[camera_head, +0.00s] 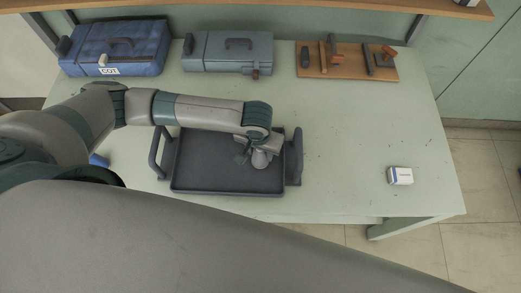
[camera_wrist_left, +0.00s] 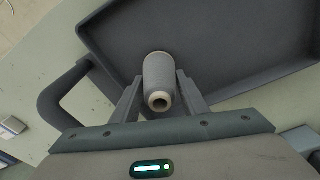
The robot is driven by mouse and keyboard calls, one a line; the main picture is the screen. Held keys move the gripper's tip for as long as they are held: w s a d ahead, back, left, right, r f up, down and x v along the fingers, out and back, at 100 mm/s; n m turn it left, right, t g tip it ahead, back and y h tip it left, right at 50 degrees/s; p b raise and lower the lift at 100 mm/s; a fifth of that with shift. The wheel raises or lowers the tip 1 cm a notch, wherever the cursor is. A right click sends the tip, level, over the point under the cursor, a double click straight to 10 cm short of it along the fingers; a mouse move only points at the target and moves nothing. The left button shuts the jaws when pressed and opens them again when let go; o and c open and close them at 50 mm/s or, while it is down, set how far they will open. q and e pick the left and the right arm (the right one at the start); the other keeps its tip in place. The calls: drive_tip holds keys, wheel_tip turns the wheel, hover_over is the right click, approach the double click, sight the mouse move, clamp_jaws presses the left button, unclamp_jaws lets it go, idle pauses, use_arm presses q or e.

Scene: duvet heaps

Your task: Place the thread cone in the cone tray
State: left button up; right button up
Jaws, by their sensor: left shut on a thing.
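The thread cone (camera_head: 262,159) is grey with a pale end. It also shows in the left wrist view (camera_wrist_left: 158,72), between the two fingers, with its open pale end towards the camera. My left gripper (camera_head: 256,150) is shut on it, and in the left wrist view the fingers (camera_wrist_left: 160,88) press its sides. The dark cone tray (camera_head: 205,188) has a raised rim and a handle at each end. The gripper and cone are over the right part of the tray. I cannot tell whether the cone touches its floor. My right gripper is out of view.
A blue case (camera_head: 115,45), a grey case (camera_head: 228,50) and a wooden board with tools (camera_head: 345,72) stand along the back of the table (camera_head: 340,140). A small white box (camera_head: 400,176) lies at the right. The tabletop right of the tray is mostly clear.

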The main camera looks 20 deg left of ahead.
use_arm(q)
drive_tip(key=shift+f, duration=0.25)
drive_tip(key=o, duration=1.2)
drive_tip(key=shift+f, duration=0.15)
drive_tip(key=shift+c, duration=0.2)
drive_tip(key=r, duration=0.4)
drive_tip(key=s+r+b, duration=0.1)
drive_tip(key=r, duration=0.7)
drive_tip(key=shift+s+r+b, duration=0.15)
drive_tip(key=shift+s+b, duration=0.1)
drive_tip(key=shift+b, duration=0.15)
